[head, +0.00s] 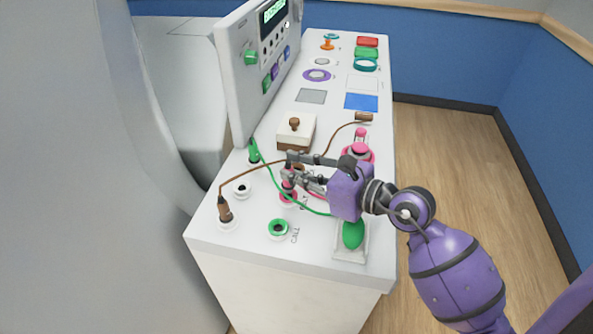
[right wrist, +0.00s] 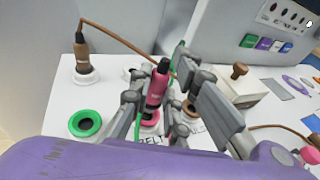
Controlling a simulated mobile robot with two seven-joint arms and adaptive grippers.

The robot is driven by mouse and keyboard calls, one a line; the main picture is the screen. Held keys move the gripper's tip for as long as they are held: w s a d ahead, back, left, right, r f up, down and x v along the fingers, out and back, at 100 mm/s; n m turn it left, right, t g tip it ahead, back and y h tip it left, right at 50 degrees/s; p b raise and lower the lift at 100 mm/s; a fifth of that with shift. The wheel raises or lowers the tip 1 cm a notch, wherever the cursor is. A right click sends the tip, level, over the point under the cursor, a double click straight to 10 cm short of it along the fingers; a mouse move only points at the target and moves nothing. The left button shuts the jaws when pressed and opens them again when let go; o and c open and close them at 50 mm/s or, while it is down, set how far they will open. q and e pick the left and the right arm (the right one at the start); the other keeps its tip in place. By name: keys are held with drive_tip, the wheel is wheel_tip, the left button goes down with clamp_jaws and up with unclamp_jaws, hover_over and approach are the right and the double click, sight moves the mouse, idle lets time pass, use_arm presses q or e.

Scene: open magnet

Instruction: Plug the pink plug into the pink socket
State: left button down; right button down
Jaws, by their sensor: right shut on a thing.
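The pink plug (head: 288,184) is upright in my right gripper (head: 290,168). In the right wrist view the pink plug (right wrist: 158,88), with a black top, stands between the grey fingers of my right gripper (right wrist: 160,80), which are shut on it. The pink socket (head: 288,198) is directly below the plug on the white console top; its pink ring (right wrist: 150,120) also shows in the right wrist view. The plug's lower end is at or just over the socket; I cannot tell if it is inside. A pink cable (head: 314,191) runs right. My left gripper is out of view.
A brown plug (head: 225,209) stands in a front-left socket. A green plug (head: 253,151) stands behind, its green cable passing near my gripper. The green socket (head: 278,229) and a white-ringed socket (head: 242,188) are empty. A brown-and-white box (head: 295,131) and a tilted control panel (head: 262,60) stand behind.

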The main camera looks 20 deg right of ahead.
use_arm(q)
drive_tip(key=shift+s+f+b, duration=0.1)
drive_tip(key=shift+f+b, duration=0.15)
drive_tip(key=shift+b, duration=0.05)
use_arm(e)
drive_tip(key=shift+f, duration=0.55)
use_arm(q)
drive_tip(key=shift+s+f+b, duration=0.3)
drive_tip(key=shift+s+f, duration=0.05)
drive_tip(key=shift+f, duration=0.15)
use_arm(e)
drive_tip(key=shift+f, duration=0.6)
drive_tip(key=c, duration=1.6)
unclamp_jaws()
